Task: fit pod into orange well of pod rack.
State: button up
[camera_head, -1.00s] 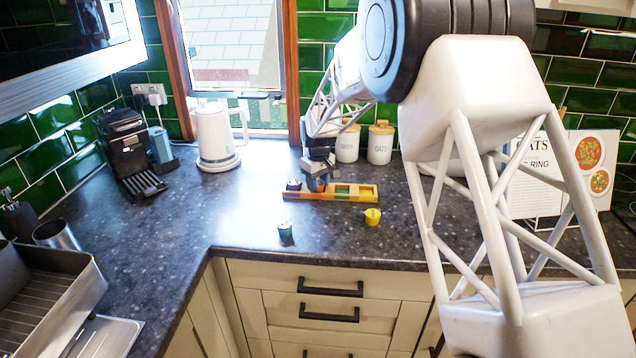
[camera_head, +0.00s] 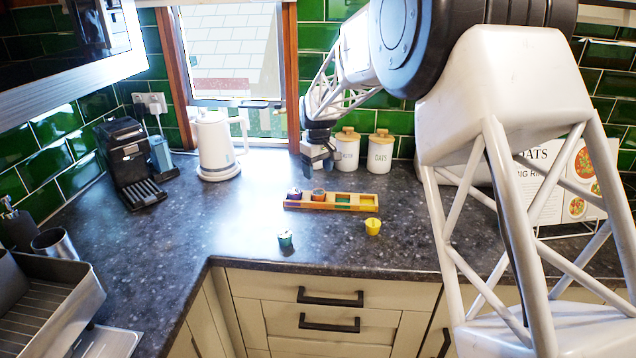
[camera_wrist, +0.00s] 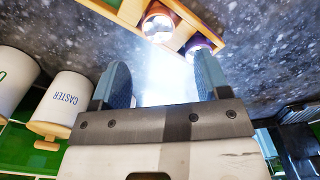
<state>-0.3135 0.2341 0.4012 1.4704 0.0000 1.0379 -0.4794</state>
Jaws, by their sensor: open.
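The wooden pod rack (camera_head: 331,208) lies on the dark counter with a row of wells. A purple pod (camera_head: 294,193) sits in its leftmost well. A brown-orange pod (camera_head: 318,195) sits in the second well and looks upright; it hides that well's colour. The two right wells, green (camera_head: 342,199) and yellow (camera_head: 367,200), are empty. My gripper (camera_head: 318,166) is open and empty, above and behind the rack near the second well. In the wrist view, its fingers (camera_wrist: 160,75) are apart, with the brown-orange pod (camera_wrist: 158,24) and purple pod (camera_wrist: 199,46) beyond them.
A teal pod (camera_head: 285,239) and a yellow pod (camera_head: 373,227) stand loose in front of the rack. White canisters (camera_head: 380,154) stand behind it, close to my gripper. A kettle (camera_head: 214,146) and coffee machine (camera_head: 128,165) are at left. The counter left of the rack is clear.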

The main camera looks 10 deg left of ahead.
jog(key=shift+r, duration=1.95)
jog(key=s+d+r+m, duration=0.2)
jog(key=s+d+r, duration=0.3)
jog(key=s, duration=0.4)
jog(key=s+d+r+m+t, duration=0.1)
jog(key=s+d+r, duration=0.2)
jog(key=s+d, duration=0.45)
jog(key=s+d+r+m, duration=0.2)
jog(key=s+d+r, duration=0.3)
jog(key=s, duration=0.4)
jog(key=s+d+f+m, duration=0.1)
jog(key=s+d+f, duration=0.1)
jog(key=s, duration=0.7)
jog(key=s+d+f+m+t, duration=0.1)
jog(key=s+d, duration=0.3)
jog(key=s, duration=0.6)
jog(key=s+d+f+m, duration=0.2)
jog(key=s+d+f, duration=0.2)
jog(key=s, duration=0.5)
jog(key=shift+s+t, duration=0.3)
jog(key=shift+s, duration=0.05)
